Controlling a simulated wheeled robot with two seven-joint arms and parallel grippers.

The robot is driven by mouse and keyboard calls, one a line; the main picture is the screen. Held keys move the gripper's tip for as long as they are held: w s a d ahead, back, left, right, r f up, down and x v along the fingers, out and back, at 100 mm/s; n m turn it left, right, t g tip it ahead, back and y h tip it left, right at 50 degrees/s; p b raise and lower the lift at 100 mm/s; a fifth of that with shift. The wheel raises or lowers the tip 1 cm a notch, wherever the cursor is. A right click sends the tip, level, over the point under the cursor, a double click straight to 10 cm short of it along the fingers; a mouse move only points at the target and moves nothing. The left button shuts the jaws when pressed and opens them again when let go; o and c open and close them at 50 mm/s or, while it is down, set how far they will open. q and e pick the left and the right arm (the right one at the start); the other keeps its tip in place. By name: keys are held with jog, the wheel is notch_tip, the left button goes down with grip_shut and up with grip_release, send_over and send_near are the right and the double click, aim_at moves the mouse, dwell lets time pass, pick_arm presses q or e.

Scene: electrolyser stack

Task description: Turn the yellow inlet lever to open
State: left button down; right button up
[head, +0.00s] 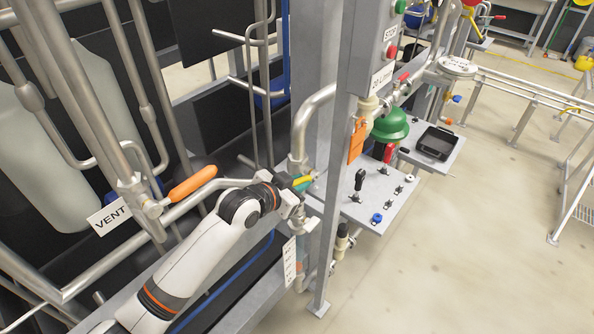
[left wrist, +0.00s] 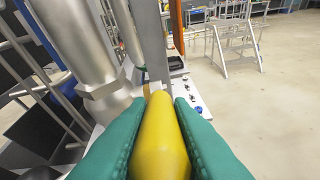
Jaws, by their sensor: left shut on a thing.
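The yellow inlet lever (left wrist: 160,142) runs between the two green fingers of my left gripper (left wrist: 158,128) in the left wrist view. The fingers lie along both sides of it, and the gripper is shut on it. In the head view a short piece of the yellow lever (head: 303,181) shows at my left gripper (head: 305,184), beside the steel pipe (head: 302,138). The valve body under the lever is mostly hidden by the gripper and the post. My right gripper is not in view.
An orange lever (head: 193,183) by the VENT sign (head: 109,216) is left of my left arm. A grey post (head: 335,190) stands just right of the gripper. Beyond it is a control shelf (head: 378,208) with a black knob lever. Open floor lies at the right.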

pick_arm(q)
jog(key=shift+w+d+r+g+y+p, duration=0.15)
jog(key=shift+r+g+y+p, duration=0.15)
jog(key=shift+r+g+p, duration=0.25)
jog(key=shift+w+r+g+y, duration=0.15)
jog(key=shift+g+y, duration=0.15)
jog(key=shift+g, duration=0.15)
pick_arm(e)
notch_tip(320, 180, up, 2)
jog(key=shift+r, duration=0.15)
pick_arm(q)
jog(key=shift+d, duration=0.1)
jog(key=c, duration=1.3)
grip_release()
